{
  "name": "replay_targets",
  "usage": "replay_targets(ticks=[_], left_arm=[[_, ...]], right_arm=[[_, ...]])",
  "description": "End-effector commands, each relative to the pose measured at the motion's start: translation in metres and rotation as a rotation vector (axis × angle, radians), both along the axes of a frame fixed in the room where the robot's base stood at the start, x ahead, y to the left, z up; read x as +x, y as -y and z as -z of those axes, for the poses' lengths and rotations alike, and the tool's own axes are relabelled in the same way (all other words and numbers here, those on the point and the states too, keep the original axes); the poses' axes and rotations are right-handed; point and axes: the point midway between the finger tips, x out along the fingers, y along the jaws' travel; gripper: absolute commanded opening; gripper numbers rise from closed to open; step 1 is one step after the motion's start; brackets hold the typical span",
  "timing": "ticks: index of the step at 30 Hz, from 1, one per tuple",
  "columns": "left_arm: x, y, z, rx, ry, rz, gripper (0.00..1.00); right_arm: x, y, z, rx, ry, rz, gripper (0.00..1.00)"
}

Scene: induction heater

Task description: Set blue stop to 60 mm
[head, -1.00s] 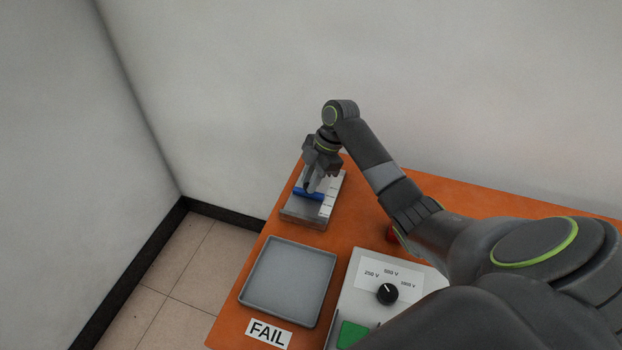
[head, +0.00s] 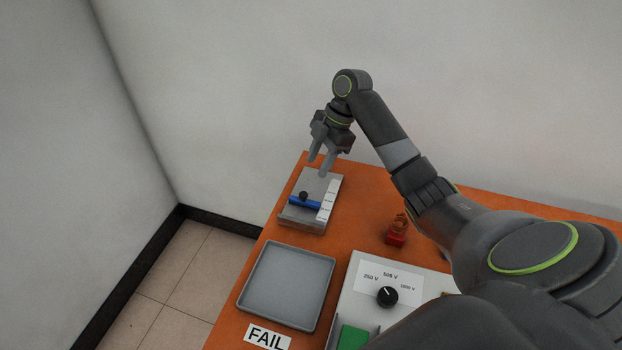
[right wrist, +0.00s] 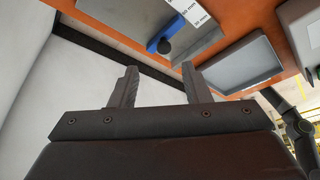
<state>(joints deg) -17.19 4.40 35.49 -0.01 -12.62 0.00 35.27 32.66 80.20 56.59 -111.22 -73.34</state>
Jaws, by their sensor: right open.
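The blue stop (head: 298,202), a blue bar with a dark round knob (head: 304,195), lies across the grey block (head: 303,217) at the back left of the orange table. A white scale strip (head: 328,199) runs along the block's right side; its marks are too small to read in the head view. In the right wrist view the blue stop (right wrist: 152,47) and knob show beyond the fingers, near scale labels. My right gripper (head: 319,167) is open and empty, above and behind the stop, apart from it. My left gripper is not in view.
A grey empty tray (head: 288,285) with a FAIL label (head: 268,337) stands in front of the block. A white panel with a black dial (head: 387,294) and a red object (head: 396,238) are to the right. A wall stands behind the table.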

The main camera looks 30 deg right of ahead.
Motion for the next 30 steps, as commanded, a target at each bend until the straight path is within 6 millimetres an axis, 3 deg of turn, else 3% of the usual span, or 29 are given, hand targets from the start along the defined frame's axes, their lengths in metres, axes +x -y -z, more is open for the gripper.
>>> replay_targets(ticks=[4,6,10,18,30], left_arm=[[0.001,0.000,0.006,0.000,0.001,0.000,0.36],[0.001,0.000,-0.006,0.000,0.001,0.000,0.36],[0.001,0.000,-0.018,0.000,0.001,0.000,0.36],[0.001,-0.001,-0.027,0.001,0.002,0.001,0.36],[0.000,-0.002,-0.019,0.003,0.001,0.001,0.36]], right_arm=[[0.000,0.016,-0.035,-0.003,0.003,0.000,0.43],[-0.001,0.022,-0.055,-0.001,0.002,0.001,0.43],[-0.002,0.029,-0.073,0.001,-0.002,0.000,0.43],[-0.002,0.035,-0.084,0.002,-0.002,0.000,0.43],[-0.006,0.042,-0.080,-0.001,0.000,0.004,0.43]])
